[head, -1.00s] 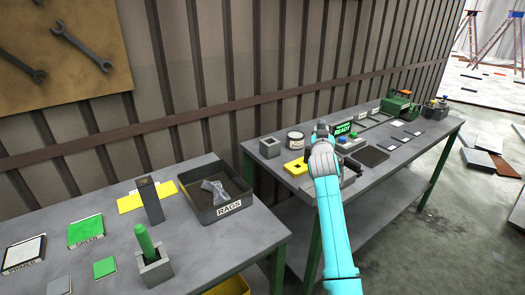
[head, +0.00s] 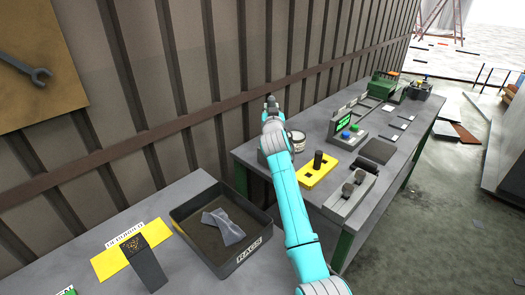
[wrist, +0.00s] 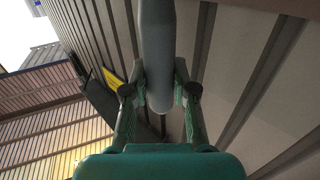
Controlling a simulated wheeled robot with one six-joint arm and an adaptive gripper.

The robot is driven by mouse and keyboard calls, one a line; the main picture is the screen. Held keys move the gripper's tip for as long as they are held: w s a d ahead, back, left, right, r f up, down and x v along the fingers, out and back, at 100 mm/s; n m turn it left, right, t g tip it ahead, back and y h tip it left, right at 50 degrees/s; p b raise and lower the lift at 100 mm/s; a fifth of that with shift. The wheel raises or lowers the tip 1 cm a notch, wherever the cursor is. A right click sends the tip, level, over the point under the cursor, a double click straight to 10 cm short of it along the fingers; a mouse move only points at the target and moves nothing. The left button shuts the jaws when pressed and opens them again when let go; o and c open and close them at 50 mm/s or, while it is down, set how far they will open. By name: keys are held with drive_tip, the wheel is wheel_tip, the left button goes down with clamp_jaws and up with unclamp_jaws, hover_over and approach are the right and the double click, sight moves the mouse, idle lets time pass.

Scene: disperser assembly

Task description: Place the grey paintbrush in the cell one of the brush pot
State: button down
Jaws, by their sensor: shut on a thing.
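My gripper (head: 271,108) is raised near the wall at the back left corner of the right bench. In the wrist view my gripper (wrist: 160,92) is shut on a long grey rounded shaft, which I take as the grey paintbrush (wrist: 157,45). The shaft runs up out of that picture, so its far end is not seen. In the head view only a small grey tip shows above the fingers. A small grey square holder (head: 262,158) is mostly hidden behind my arm; I cannot tell if it is the brush pot. No cell is clearly visible.
A white tin (head: 297,141) stands just right of my arm. A yellow block with a dark post (head: 313,178) and a grey block with dark knobs (head: 338,205) are farther right. The rags tray (head: 250,253) is on the left bench. The ribbed wall is close behind.

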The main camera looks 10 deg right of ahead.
wheel_tip(320, 180, down, 9)
drive_tip(key=shift+f, duration=0.2)
idle(0.3)
drive_tip(key=c, duration=0.9)
unclamp_jaws()
drive_tip(key=shift+f, duration=0.15)
drive_tip(key=shift+c, duration=0.2)
